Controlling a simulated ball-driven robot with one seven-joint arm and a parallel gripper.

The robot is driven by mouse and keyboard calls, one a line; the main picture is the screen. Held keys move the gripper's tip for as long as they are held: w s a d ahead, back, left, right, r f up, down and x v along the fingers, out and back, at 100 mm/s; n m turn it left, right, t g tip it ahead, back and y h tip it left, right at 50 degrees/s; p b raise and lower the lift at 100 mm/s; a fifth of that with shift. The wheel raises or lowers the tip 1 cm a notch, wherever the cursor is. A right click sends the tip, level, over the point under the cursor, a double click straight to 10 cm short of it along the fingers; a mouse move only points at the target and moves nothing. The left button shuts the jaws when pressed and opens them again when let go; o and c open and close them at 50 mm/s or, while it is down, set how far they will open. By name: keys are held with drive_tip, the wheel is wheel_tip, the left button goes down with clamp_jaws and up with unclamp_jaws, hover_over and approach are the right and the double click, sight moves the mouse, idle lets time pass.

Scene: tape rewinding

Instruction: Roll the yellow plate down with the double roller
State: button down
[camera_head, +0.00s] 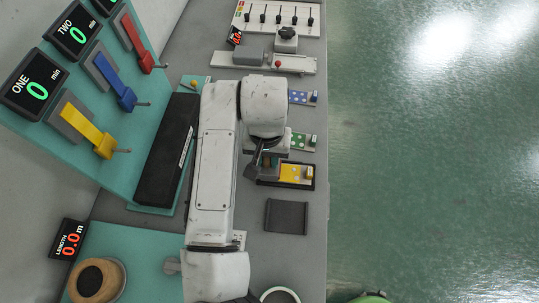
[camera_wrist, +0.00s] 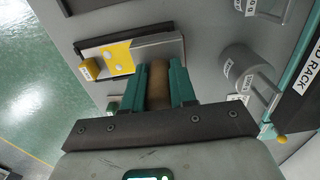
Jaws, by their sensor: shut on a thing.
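The yellow plate (camera_head: 290,173) lies in a dark-edged tray right of my arm in the head view. In the wrist view the yellow plate (camera_wrist: 118,57) shows white dots, with a grey strip beside it and a yellow knob at its left end. My gripper (camera_wrist: 160,72) is shut, its two teal fingers around a brown cylinder, which looks like the handle of the double roller (camera_wrist: 158,92). The fingertips are close to the tray; I cannot tell whether the roller touches the plate. Its rollers are hidden. In the head view my gripper (camera_head: 266,160) is mostly covered by my wrist.
A green plate (camera_head: 299,141) and a blue plate (camera_head: 299,97) lie farther back in line with the yellow one. A dark pad (camera_head: 286,216) lies in front. A grey cylinder (camera_wrist: 240,62) stands right in the wrist view. The bench edge and green floor are to the right.

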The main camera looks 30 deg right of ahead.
sight(291, 173)
drive_tip(key=shift+s, duration=0.2)
drive_tip(key=shift+s+d+p, duration=0.35)
drive_tip(key=shift+s+d, duration=0.15)
drive_tip(key=shift+d, duration=0.2)
drive_tip(key=shift+s+d, duration=0.25)
drive_tip(key=shift+d, duration=0.2)
drive_tip(key=shift+s+d, duration=0.3)
drive_tip(key=shift+d, duration=0.25)
drive_tip(key=shift+p, duration=0.3)
drive_tip(key=shift+s+d, duration=0.55)
drive_tip(key=shift+d, duration=0.3)
drive_tip(key=shift+a, duration=0.1)
